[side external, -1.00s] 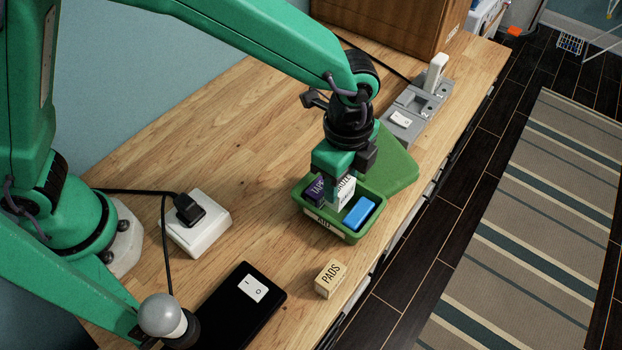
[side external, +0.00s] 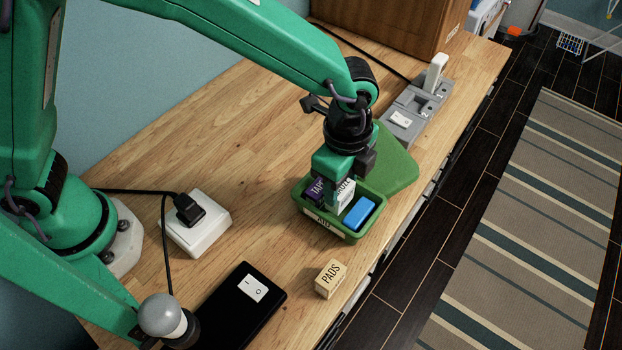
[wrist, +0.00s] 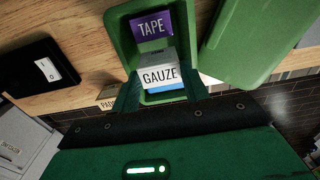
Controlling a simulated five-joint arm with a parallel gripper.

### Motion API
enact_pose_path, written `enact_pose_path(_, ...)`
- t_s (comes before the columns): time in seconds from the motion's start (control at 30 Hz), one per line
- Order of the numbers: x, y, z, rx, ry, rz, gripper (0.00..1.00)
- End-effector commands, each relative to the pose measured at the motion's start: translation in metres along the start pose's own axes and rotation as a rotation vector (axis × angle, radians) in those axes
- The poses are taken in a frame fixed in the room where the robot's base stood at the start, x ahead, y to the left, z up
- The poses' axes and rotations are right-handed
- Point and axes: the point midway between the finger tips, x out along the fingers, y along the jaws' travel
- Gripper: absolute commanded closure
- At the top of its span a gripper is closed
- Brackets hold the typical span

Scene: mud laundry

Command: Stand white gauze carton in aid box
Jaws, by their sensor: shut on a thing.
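The white gauze carton (side external: 346,195) is upright in the green aid box (side external: 322,226), between a purple tape carton (side external: 316,188) and a blue block (side external: 358,213). Its GAUZE label (wrist: 160,77) faces the camera in the wrist view. My gripper (side external: 334,196) is shut on it from above, with the fingers reaching into the box. The carton's lower part is hidden, so I cannot tell whether it touches the box floor. The wrist view also shows the tape carton (wrist: 151,27) at the far end of the box.
The box's green lid (side external: 391,160) lies open behind it. A tan PADS carton (side external: 331,279) stands in front on the wooden counter, near its edge. A black switch panel (side external: 242,304), a white socket block (side external: 197,226) and a grey fixture (side external: 412,112) stand around.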

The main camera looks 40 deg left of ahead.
Motion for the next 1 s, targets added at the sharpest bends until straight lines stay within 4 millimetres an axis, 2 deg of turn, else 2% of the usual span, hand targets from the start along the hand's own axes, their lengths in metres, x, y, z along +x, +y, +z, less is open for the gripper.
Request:
enact_pose_path(0.6,0.013,0.000,0.000,0.000,0.000,0.000,0.69)
enact_pose_path(0.97,0.014,0.000,0.000,0.000,0.000,0.000,0.69)
enact_pose_path(1.0,0.014,0.000,0.000,0.000,0.000,0.000,0.48)
